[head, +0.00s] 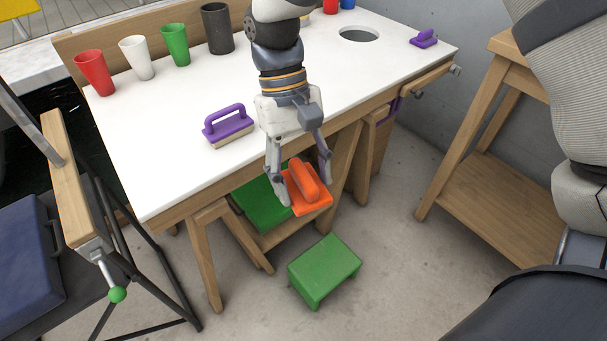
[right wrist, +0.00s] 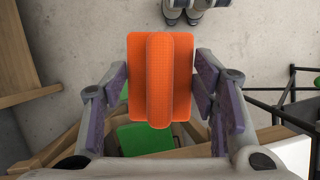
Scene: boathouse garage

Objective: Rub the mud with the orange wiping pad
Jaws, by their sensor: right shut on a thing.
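The orange wiping pad (head: 316,203) has a rounded handle along its top. My right gripper (head: 304,184) is shut on it and holds it in the air just off the front edge of the white-topped table. In the right wrist view, the pad (right wrist: 183,80) sits between the two fingers of the gripper (right wrist: 160,84), its handle running lengthwise between them. I see no mud in either view; the pad's underside is hidden. My left gripper is not in view.
The white table (head: 170,165) carries a purple-handled brush (head: 228,126), several cups such as the red cup (head: 95,73), a round hole (head: 358,34) and a smaller purple tool (head: 424,39). A green stool (head: 326,268) stands on the floor below. A wooden stand (head: 490,200) is at right.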

